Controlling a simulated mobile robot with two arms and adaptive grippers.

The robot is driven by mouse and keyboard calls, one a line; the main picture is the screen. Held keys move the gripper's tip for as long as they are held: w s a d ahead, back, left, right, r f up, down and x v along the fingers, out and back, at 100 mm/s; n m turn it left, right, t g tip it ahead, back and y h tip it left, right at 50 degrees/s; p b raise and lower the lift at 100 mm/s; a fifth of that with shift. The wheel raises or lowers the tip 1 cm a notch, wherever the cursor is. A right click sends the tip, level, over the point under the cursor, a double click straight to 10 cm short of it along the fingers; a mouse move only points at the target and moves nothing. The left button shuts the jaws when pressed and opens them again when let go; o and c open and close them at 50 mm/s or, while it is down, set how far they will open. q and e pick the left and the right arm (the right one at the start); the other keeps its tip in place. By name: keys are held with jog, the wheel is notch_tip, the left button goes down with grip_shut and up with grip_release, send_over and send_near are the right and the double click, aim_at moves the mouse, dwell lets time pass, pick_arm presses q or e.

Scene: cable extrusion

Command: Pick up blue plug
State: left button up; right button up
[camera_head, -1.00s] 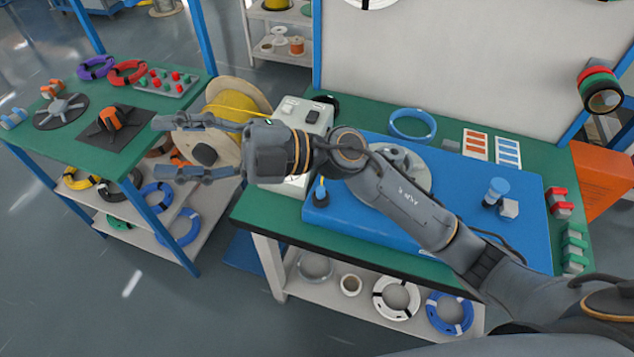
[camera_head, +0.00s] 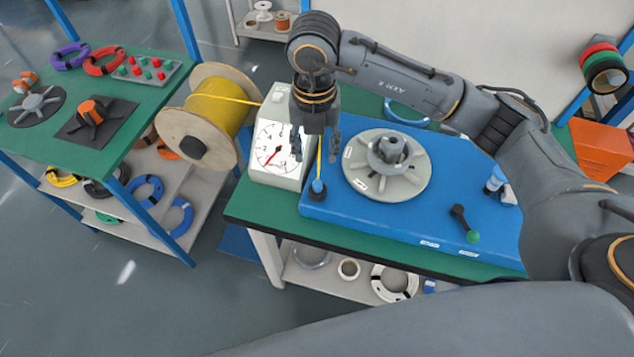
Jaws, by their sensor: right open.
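A small blue plug (camera_head: 317,187) stands upright in a black base at the left end of the blue machine top (camera_head: 340,226). A yellow cable rises from it, between my fingers. My right gripper (camera_head: 316,157) points down just above the plug, open, one finger on each side of the cable and no grip on the plug. A second small blue-topped part (camera_head: 495,180) is at the right end of the machine, partly behind my right arm. My left gripper is not in view.
A white dial gauge (camera_head: 272,150) stands close left of the gripper. A yellow cable spool (camera_head: 215,110) stands at left.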

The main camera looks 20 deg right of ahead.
send_over(317, 182)
jog(key=f, duration=0.4)
jog(key=shift+w+a+f, duration=0.1)
jog(key=shift+w+f, duration=0.1)
jog(key=shift+w, duration=0.1)
jog(key=f, duration=0.1)
jog(key=f+p, duration=0.2)
jog(key=f, duration=0.1)
jog(key=shift+s+d+f, duration=0.1)
jog(key=shift+s+d, duration=0.1)
jog(key=shift+s, duration=0.1)
jog(key=shift+f, duration=0.55)
jog(key=c, duration=0.9)
